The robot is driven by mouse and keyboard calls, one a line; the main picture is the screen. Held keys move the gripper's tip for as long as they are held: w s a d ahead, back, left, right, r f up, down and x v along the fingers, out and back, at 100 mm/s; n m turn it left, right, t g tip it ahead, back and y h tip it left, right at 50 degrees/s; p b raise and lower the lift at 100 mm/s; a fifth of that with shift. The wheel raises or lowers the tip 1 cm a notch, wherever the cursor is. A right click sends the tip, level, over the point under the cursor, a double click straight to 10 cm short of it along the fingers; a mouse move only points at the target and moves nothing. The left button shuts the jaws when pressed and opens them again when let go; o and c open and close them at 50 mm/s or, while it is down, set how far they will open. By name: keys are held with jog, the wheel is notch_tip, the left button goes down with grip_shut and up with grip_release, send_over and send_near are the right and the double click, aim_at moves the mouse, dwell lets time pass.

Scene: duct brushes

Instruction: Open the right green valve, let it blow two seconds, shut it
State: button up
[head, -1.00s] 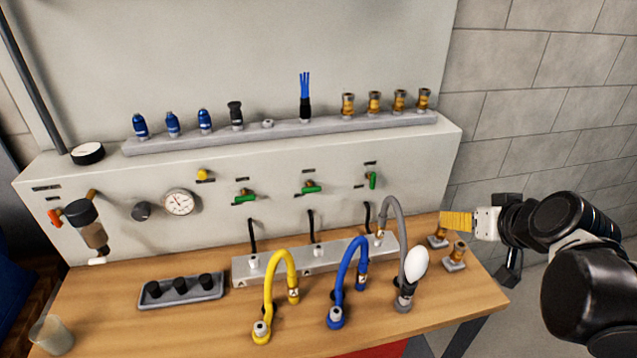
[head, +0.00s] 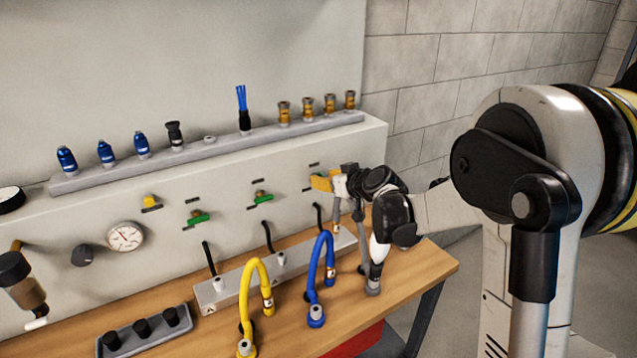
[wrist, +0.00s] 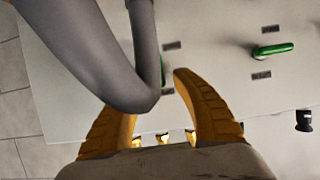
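The right green valve (wrist: 162,70) shows in the wrist view as a thin green lever, partly hidden by the grey hose. In the head view my gripper largely covers it. My gripper (head: 321,183) has yellow fingertips and is in front of the panel at that valve. In the wrist view its fingers are spread, with the lever beyond the gap between them. I cannot tell whether they touch it. The grey hose (wrist: 95,55) crosses close in front of the left finger. The middle green valve (head: 261,197) and the left green valve (head: 198,218) have levers lying sideways.
The blue hose (head: 328,262) and yellow hose (head: 260,285) arch up from the bench (head: 412,272). A white bulb (head: 378,249) on the grey hose is close under my arm. Brass fittings (head: 307,107) stand on the shelf above the valves. A gauge (head: 125,236) is at left.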

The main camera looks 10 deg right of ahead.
jog(key=shift+x, duration=1.35)
grip_shut()
jog(key=shift+s, duration=0.1)
